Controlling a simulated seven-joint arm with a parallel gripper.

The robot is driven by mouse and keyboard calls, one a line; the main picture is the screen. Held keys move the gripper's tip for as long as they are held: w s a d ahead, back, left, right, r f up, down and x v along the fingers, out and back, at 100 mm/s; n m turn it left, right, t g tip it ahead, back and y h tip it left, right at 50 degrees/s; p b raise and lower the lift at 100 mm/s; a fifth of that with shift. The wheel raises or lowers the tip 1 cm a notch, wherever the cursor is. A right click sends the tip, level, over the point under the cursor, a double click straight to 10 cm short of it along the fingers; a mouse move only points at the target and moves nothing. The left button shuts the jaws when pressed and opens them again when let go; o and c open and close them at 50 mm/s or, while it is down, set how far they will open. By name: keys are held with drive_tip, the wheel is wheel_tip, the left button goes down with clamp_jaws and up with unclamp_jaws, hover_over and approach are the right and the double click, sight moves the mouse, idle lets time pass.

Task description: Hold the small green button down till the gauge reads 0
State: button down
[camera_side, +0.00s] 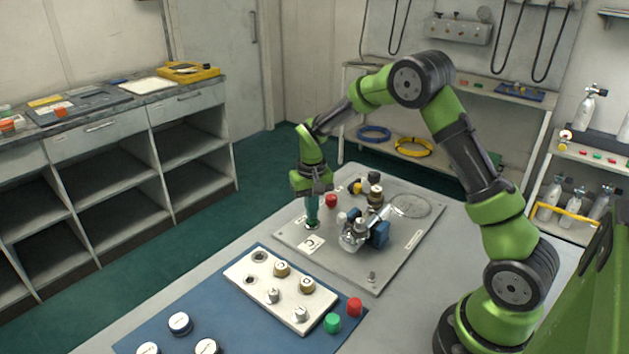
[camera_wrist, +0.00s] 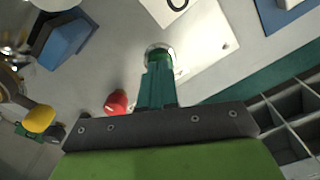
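The small green button (camera_wrist: 158,56) shows in the wrist view inside a pale metal ring, mostly covered by my fingertips. My gripper (camera_side: 311,223) points down over this spot on the grey panel (camera_side: 390,262). Its green fingers are together with nothing visible between them, and their tips (camera_wrist: 158,68) overlap the button. I cannot tell whether the button is pressed down. A flat round dial-like disc (camera_side: 411,205) lies at the panel's far right. I cannot confirm that it is the gauge, and no reading is legible.
A red knob (camera_side: 331,200) stands close behind my gripper; it also shows in the wrist view (camera_wrist: 116,103). A blue block with metal fittings (camera_side: 378,234) stands to the right. A white plate with several knobs (camera_side: 250,279) lies in front on a blue mat (camera_side: 160,312).

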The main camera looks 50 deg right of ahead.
drive_tip(key=shift+f, duration=0.5)
idle(5.1)
drive_tip(key=shift+r, duration=3.55)
drive_tip(key=s+a+r+t, duration=0.2)
drive_tip(key=s+a+r, duration=0.2)
drive_tip(key=s, duration=0.3)
drive_tip(key=s+a+r+n+t+y, duration=0.1)
drive_tip(key=s+a+r+t, duration=0.1)
drive_tip(key=s+a+r, duration=0.2)
drive_tip(key=s+a+r+n+t+y, duration=0.1)
drive_tip(key=s+a+r+t, duration=0.2)
drive_tip(key=s+r, duration=0.4)
drive_tip(key=s, duration=0.4)
drive_tip(key=shift+s+a, duration=0.25)
drive_tip(key=shift+a, duration=0.15)
